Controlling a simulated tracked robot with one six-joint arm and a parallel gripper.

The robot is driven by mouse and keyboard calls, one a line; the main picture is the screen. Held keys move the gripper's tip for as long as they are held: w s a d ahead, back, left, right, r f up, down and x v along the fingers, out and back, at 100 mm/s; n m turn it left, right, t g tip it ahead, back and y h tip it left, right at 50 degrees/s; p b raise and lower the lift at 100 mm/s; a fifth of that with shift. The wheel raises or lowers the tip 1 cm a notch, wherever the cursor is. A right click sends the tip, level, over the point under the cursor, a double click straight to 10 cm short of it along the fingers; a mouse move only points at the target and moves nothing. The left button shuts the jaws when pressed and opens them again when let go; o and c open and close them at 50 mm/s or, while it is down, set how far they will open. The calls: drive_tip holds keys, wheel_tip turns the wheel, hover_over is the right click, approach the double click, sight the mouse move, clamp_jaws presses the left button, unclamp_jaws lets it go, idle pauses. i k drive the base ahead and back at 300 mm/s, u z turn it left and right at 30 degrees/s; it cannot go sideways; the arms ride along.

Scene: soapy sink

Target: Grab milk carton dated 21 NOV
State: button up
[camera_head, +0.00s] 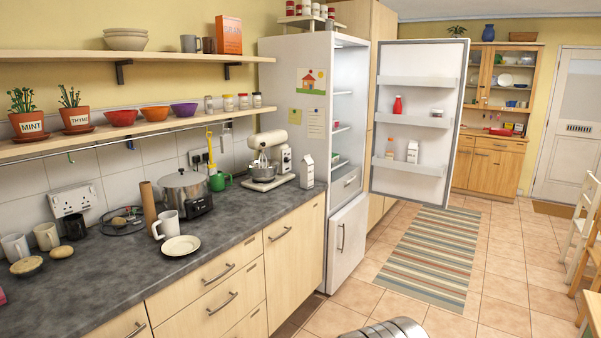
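A white milk carton (307,171) with a gabled top stands upright on the dark counter, right of the mixer and beside the fridge. A second white carton (412,152) stands in the lower rack of the open fridge door (417,170), right of a bottle (390,147) with an orange cap. Any date on either carton is too small to read. The fridge (291,95) stands open, its lit shelves partly seen from the side. My gripper is not in view; a ribbed silver part at the bottom edge may be mine.
The counter (115,290) holds a mixer (270,156), a steel pot (186,192), mugs and a plate (181,246). The fridge door juts into the aisle. A striped rug (428,258) lies on clear tiled floor. Chairs (590,235) stand at the right edge.

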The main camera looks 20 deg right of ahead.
sight(307, 164)
drive_tip(key=i, duration=0.9)
drive_tip(key=z, duration=1.05)
drive_tip(key=i, duration=2.85)
